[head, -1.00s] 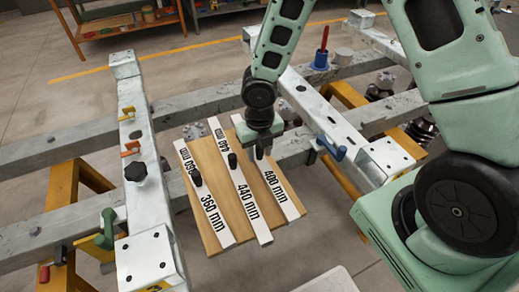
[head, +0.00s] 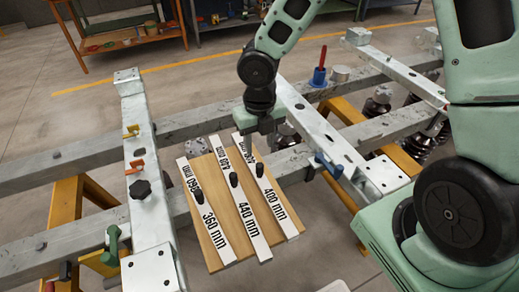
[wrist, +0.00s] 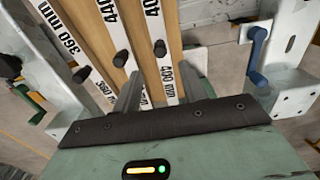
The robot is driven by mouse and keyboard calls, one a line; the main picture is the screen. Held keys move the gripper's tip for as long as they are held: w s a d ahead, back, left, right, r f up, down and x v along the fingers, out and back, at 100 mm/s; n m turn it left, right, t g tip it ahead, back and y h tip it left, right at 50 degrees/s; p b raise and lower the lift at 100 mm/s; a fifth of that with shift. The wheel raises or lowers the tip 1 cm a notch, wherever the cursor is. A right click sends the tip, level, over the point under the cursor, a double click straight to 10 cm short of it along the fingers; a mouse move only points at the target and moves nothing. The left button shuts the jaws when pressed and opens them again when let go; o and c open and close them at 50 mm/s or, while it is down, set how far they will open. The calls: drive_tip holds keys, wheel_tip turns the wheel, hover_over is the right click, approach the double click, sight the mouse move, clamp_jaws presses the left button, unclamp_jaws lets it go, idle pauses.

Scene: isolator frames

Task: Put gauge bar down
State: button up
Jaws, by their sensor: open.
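Three white gauge bars lie side by side on a wooden board: the 360 mm bar (head: 212,224) at the left, the 440 mm bar (head: 244,208) in the middle and the 400 mm bar (head: 279,207) at the right. Each has a black knob. My gripper (head: 266,141) is open and empty at the far end of the 400 mm bar, just beyond its knob (head: 260,169). In the wrist view, the 400 mm bar (wrist: 167,75) runs between my open fingers (wrist: 160,88), with its knob apart from them.
The wooden board (head: 214,258) sits between two pale metal beams (head: 151,215) (head: 318,138) that carry clamps. A blue-handled clamp (head: 328,165) is right of the board. A blue holder with a red rod (head: 319,75) stands farther back.

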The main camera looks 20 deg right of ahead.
drive_tip(key=s+a+r+m, duration=0.3)
drive_tip(key=s+r+m, duration=0.3)
drive_tip(key=s+m, duration=0.4)
drive_tip(key=s+a+r+m, duration=0.3)
drive_tip(key=s+r+m, duration=0.4)
drive_tip(key=m, duration=1.1)
drive_tip(key=s, duration=0.3)
drive_tip(key=shift+a+r+y, duration=0.15)
drive_tip(key=shift+r+y, duration=0.05)
drive_tip(key=shift+y, duration=0.1)
